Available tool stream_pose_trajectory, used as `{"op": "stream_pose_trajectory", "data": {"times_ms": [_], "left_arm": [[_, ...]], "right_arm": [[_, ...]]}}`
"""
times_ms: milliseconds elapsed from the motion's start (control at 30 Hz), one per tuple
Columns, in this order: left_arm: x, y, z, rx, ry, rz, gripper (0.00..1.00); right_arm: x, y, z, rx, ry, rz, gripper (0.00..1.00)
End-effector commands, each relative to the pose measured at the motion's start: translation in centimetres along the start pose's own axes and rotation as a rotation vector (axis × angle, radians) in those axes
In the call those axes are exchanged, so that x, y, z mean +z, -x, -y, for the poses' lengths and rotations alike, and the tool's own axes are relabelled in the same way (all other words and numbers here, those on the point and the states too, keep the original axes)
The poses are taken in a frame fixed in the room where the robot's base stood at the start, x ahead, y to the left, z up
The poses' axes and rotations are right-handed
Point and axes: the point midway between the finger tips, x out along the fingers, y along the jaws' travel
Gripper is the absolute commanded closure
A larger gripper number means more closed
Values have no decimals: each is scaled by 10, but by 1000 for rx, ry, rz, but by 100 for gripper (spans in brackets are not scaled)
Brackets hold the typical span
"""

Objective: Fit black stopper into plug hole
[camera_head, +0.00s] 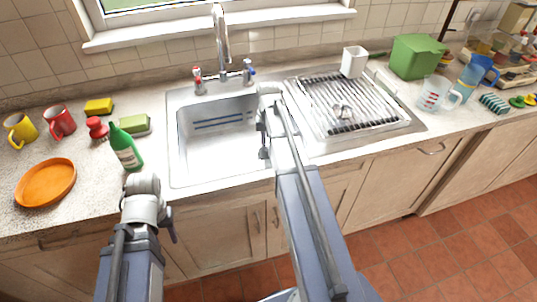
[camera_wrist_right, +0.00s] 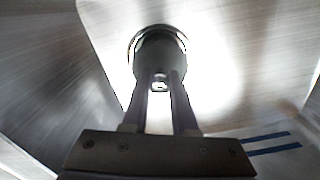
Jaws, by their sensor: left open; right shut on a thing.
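My right gripper (camera_wrist_right: 160,82) is shut on the black stopper (camera_wrist_right: 160,52), a dark round piece between the fingertips. In the right wrist view a shiny metal ring, the plug hole's rim (camera_wrist_right: 133,38), shows around the stopper's far and left side. I cannot tell whether the stopper is seated in the hole or just above it. In the head view my right arm reaches down into the steel sink (camera_head: 205,165), and its gripper (camera_head: 264,152) is near the basin's right wall. The plug hole is hidden there. My left gripper (camera_head: 172,236) is open and empty before the counter's front edge.
A tap (camera_head: 221,40) stands behind the basin. A dish rack (camera_head: 350,105) is to its right. A green bottle (camera_head: 124,148), sponges (camera_head: 135,124), mugs (camera_head: 60,121) and an orange plate (camera_head: 45,183) are on the left counter. The basin's left part is clear.

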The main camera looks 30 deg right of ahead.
Motion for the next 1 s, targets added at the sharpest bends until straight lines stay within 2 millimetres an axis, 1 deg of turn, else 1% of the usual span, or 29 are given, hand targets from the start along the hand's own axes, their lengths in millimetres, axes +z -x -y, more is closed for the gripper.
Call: {"op": "stream_pose_trajectory", "data": {"times_ms": [300, 367, 600, 767, 800, 1000], "left_arm": [[-2, -36, -4, 0, 0, 0, 50], [-2, -38, -4, 0, -1, 0, 50], [-2, -36, -3, 0, -1, 0, 50], [-2, -41, -4, 0, -1, 0, 50], [-2, -39, -4, 0, -1, 0, 50], [-2, -39, -4, 0, -1, 0, 50]], "right_arm": [[0, -37, 0, 0, 0, 0, 100], [0, -39, 0, 0, 0, 0, 100], [0, -36, 0, 0, 0, 0, 100], [0, -41, 0, 0, 0, 0, 100], [0, -39, 0, 0, 0, 0, 69], [0, -39, 0, 0, 0, 0, 47]]}}
